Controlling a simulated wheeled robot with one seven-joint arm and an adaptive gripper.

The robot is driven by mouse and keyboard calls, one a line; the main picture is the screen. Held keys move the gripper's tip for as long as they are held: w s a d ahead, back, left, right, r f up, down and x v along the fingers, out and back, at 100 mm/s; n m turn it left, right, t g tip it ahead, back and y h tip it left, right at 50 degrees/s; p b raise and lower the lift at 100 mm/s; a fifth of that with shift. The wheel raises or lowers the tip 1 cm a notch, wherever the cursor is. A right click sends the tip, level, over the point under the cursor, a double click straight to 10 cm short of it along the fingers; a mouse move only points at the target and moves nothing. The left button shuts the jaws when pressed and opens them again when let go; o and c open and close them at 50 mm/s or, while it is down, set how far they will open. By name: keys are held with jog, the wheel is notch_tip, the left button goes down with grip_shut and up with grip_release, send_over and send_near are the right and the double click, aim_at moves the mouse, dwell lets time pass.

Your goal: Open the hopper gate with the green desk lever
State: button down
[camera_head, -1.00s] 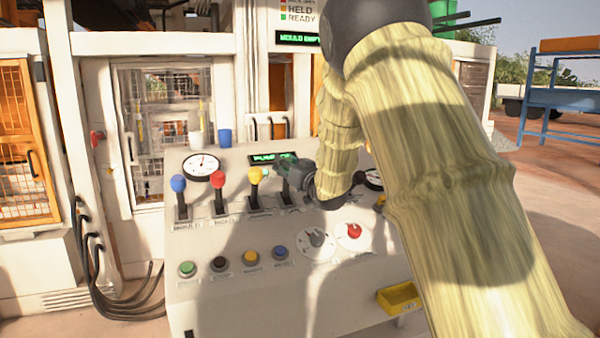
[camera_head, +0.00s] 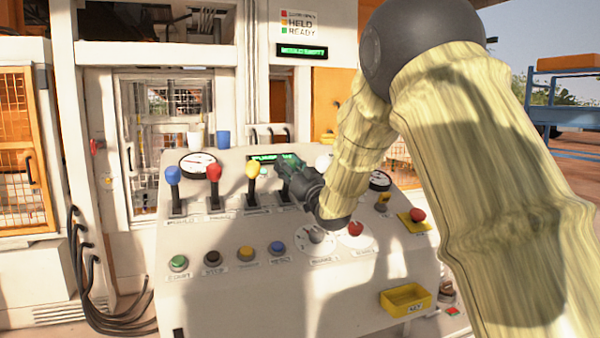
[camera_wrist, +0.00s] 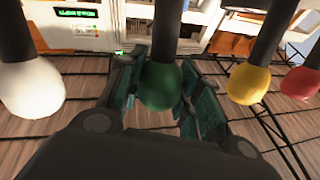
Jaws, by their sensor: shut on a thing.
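The green desk lever's round knob (camera_wrist: 162,86) shows in the wrist view between the two fingers of my gripper (camera_wrist: 163,98). My gripper is shut on this knob. In the head view my gripper (camera_head: 287,166) reaches in from the right at the lever row. There it largely hides the green knob, and the lever's dark lower shaft (camera_head: 284,192) shows below it. The hopper gate cannot be made out clearly in either view.
Blue (camera_head: 173,174), red (camera_head: 213,172) and yellow (camera_head: 253,169) levers stand left of my gripper. A white knob (camera_wrist: 31,89) is on the other side. Buttons, dials and a yellow tray (camera_head: 405,299) are lower on the desk (camera_head: 230,300).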

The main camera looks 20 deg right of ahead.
dwell(0.3)
jog(key=c, duration=1)
grip_release()
jog(key=shift+o, duration=0.2)
jog(key=shift+s+f, duration=0.1)
jog(key=shift+s, duration=0.05)
jog(key=v, duration=1.2)
jog(key=shift+d+f, duration=0.1)
jog(key=shift+d, duration=0.05)
